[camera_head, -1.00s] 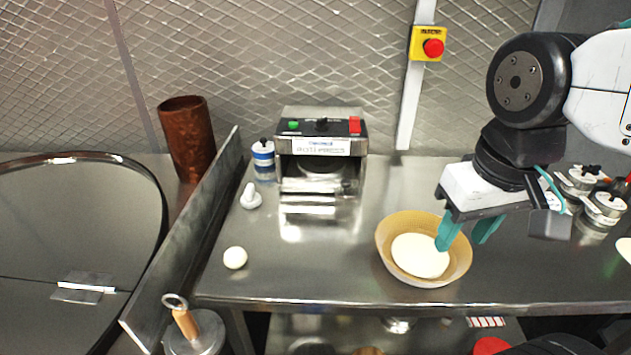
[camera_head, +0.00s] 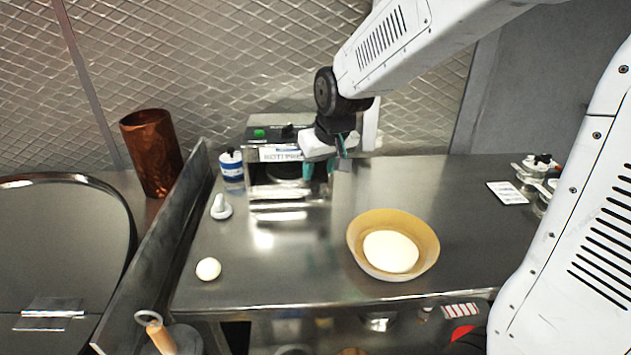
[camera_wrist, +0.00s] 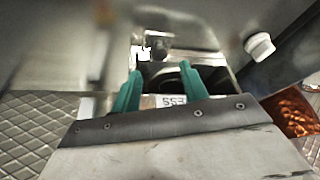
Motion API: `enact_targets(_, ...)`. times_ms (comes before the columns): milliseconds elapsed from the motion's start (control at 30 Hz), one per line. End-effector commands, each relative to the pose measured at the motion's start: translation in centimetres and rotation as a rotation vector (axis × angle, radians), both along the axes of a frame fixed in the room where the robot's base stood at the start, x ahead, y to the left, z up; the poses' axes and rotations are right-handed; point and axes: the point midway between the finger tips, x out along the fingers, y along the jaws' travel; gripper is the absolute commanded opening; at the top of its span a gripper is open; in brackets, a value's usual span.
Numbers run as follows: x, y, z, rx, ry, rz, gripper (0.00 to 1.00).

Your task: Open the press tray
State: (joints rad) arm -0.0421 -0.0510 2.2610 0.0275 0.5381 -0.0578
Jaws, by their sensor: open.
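The roti press (camera_head: 262,158) is a boxy steel machine with a green button and a front label, standing at the back of the steel counter. Its tray (camera_head: 278,191) shows as a shiny metal front low in the dark opening; how far in it sits is hard to tell. My gripper (camera_head: 319,170) is open and empty, with teal fingers pointing down at the press's right front, covering part of the label. In the wrist view my gripper (camera_wrist: 160,70) is in front of the label and dark opening. Contact cannot be told.
A tan bowl (camera_head: 362,231) with pale dough stands on the counter's front right. A dough ball (camera_head: 208,269), a white knob-like item (camera_head: 221,207) and a blue-white container (camera_head: 232,166) lie to the left. An upright metal panel (camera_head: 165,240) bounds the counter's left side.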

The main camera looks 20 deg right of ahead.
Motion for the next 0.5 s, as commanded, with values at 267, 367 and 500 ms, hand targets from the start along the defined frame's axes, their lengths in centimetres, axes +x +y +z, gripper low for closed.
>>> enact_targets(267, 1.6, 0.1, -4.1, 0.0, 0.004, 0.0, 0.44)
enact_targets(367, 1.9, 0.1, -4.8, 0.0, 0.003, 0.0, 0.44)
enact_targets(500, 2.1, 0.1, -5.1, 0.0, 0.001, 0.0, 0.44)
